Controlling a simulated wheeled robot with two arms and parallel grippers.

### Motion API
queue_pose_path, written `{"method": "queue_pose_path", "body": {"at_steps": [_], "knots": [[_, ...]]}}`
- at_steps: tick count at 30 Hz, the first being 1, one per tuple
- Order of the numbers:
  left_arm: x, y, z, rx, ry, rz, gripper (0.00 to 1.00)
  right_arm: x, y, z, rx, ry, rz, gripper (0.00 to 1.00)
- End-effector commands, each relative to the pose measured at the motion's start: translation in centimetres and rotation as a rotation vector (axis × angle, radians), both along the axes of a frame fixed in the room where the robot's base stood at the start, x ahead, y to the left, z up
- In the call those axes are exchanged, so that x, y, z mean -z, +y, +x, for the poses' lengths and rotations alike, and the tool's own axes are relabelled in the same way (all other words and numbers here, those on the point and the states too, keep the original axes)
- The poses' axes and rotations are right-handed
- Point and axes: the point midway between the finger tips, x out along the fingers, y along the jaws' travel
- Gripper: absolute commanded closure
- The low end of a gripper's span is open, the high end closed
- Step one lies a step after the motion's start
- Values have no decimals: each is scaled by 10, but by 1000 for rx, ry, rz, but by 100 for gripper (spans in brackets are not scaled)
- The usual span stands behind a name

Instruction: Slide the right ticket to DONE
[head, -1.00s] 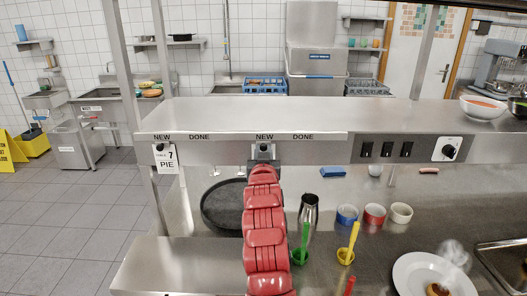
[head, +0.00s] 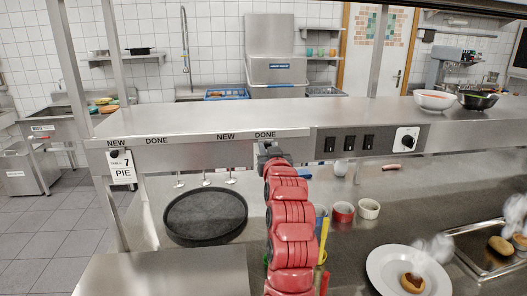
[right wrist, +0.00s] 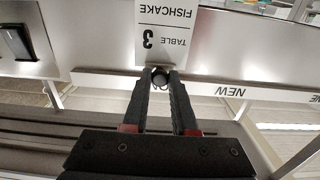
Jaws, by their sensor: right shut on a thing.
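My right gripper (head: 268,150) is at the ticket rail (head: 190,140), just below the right-hand DONE label (head: 265,134). In the right wrist view its fingers (right wrist: 160,85) are shut on the dark round knob (right wrist: 160,74) of the right ticket. That ticket (right wrist: 165,30) is white and reads TABLE 3 FISHCAKE, upside down in this view. In the head view my red arm and gripper hide it. The left ticket (head: 122,168), reading 7 PIE, hangs under the left NEW label (head: 116,143). My left gripper is not in view.
Black switches (head: 349,143) and a dial (head: 406,139) sit on the shelf front to the right. Below are a round black tray (head: 205,215), a few small bowls (head: 368,208) and a white plate (head: 385,270). The rail's left stretch is clear between the left ticket and my gripper.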

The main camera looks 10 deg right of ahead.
Motion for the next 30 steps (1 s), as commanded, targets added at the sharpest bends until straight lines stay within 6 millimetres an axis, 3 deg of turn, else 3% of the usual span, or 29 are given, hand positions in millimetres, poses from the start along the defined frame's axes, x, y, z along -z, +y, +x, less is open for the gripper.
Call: {"method": "queue_pose_path", "body": {"at_steps": [1,6,20,30], "knots": [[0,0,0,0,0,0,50,-2,-3,0,7,-3,-1,72],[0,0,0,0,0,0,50,-1,-3,0,6,-2,-1,43],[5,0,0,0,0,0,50,2,-1,-10,4,1,1,43],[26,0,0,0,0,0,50,2,-1,-68,4,-6,2,43]]}}
